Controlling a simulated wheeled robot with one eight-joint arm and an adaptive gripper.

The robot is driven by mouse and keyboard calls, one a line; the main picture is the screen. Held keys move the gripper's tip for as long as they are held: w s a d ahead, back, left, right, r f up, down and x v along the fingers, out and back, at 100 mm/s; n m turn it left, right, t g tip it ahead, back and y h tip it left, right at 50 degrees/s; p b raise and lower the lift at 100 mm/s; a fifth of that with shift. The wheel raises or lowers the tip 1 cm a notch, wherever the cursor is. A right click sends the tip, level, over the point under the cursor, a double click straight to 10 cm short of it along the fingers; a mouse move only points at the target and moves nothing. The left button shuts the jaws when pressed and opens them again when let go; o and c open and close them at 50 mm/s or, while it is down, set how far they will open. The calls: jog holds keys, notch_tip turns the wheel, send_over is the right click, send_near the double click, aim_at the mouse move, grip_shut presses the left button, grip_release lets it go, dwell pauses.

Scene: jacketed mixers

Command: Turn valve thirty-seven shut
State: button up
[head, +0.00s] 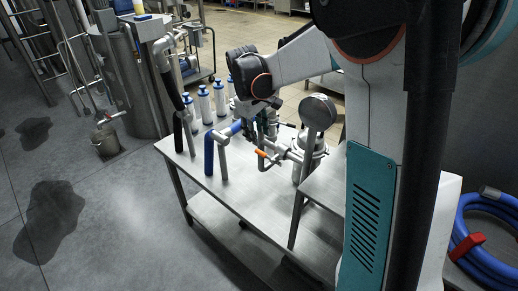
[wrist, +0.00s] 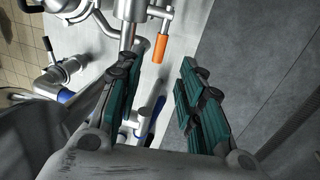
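No number 37 is readable in either view, so I cannot tell which valve it is. A valve with an orange lever (head: 262,153) sits on pipework above the steel table; the lever also shows in the wrist view (wrist: 160,50). A blue handle (head: 209,155) stands at the table's front left, and a blue handle shows in the wrist view (wrist: 154,118). My gripper (head: 256,128) is beside the pipework, partly hidden by my arm. In the wrist view my gripper (wrist: 160,72) is open, its teal-padded fingers apart with nothing gripped. The orange lever appears beyond the fingertips, between them in the picture.
A jacketed vessel (head: 130,85) and a bucket (head: 105,140) stand left. A blue hose (head: 485,260) lies right. The floor front left is open, with dark patches.

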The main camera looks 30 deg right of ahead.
aim_at(261, 152)
jog(key=f, duration=0.2)
jog(key=d+f, duration=0.1)
jog(key=f, duration=0.2)
jog(key=f+b, duration=0.1)
jog(key=f, duration=0.2)
jog(key=shift+w+d+f, duration=0.2)
jog(key=shift+w+d, duration=0.1)
jog(key=shift+c, duration=0.6)
grip_shut()
